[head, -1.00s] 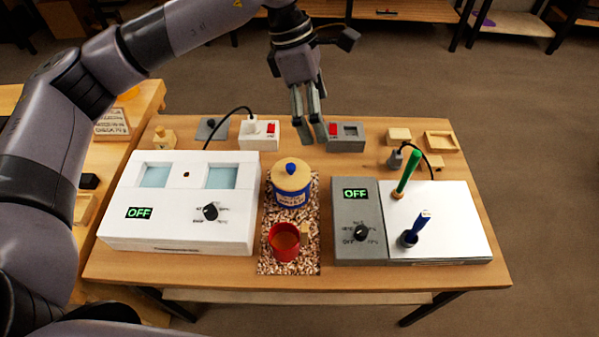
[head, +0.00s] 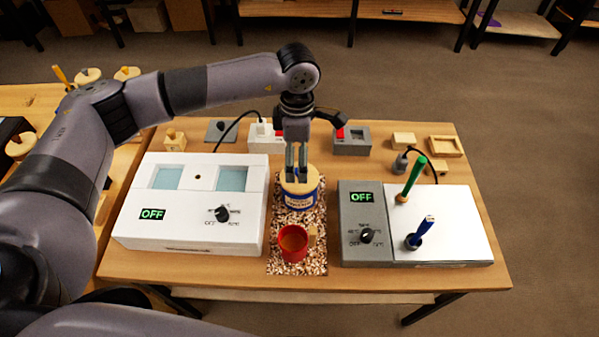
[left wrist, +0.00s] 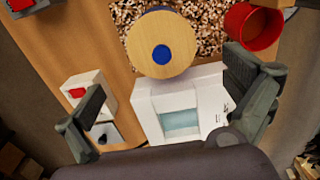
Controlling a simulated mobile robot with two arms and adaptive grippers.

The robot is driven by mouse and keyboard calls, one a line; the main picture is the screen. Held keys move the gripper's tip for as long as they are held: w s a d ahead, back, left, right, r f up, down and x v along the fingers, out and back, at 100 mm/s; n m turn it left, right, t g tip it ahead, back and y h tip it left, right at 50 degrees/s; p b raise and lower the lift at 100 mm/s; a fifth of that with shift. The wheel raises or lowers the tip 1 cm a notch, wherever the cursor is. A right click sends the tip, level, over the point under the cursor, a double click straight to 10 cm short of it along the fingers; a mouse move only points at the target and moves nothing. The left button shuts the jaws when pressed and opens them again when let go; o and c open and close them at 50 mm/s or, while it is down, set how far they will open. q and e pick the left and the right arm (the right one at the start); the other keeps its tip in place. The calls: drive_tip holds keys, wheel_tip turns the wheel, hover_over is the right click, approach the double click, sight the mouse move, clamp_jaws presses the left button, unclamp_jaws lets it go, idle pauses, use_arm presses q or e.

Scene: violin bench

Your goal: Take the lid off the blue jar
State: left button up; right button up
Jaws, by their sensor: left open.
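The blue jar (head: 300,203) stands upright on a speckled mat (head: 290,262) in the middle of the bench. Its round wooden lid (head: 309,186) sits on top, with a blue knob that the gripper partly covers in the head view. In the left wrist view, the lid (left wrist: 147,58) and its blue knob (left wrist: 161,55) show fully, and no finger touches them. My left gripper (head: 297,178) is above the lid, pointing down. In the left wrist view its two fingers are wide apart and empty. My right gripper is not in view.
A red mug (head: 292,244) stands in front of the jar on the mat. A white unit (head: 185,228) is to the left. A grey and white unit (head: 362,215) with green and blue tools is to the right. Switch boxes (head: 350,146) stand behind.

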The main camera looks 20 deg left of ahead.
use_arm(q)
drive_tip(key=shift+d+f+p, duration=0.1)
drive_tip(key=shift+f+p, duration=0.4)
drive_tip(key=shift+f, duration=0.1)
wheel_tip(320, 180, down, 4)
drive_tip(key=shift+s+d+r+p, duration=0.1)
drive_tip(key=shift+d+r+p, duration=0.1)
drive_tip(key=shift+p, duration=0.55)
drive_tip(key=shift+f, duration=0.3)
drive_tip(key=shift+c, duration=0.4)
drive_tip(key=c, duration=0.9)
drive_tip(key=shift+s+a, duration=0.1)
drive_tip(key=shift+s, duration=0.1)
drive_tip(key=c, duration=1.1)
clamp_jaws()
drive_tip(key=shift+f, duration=0.1)
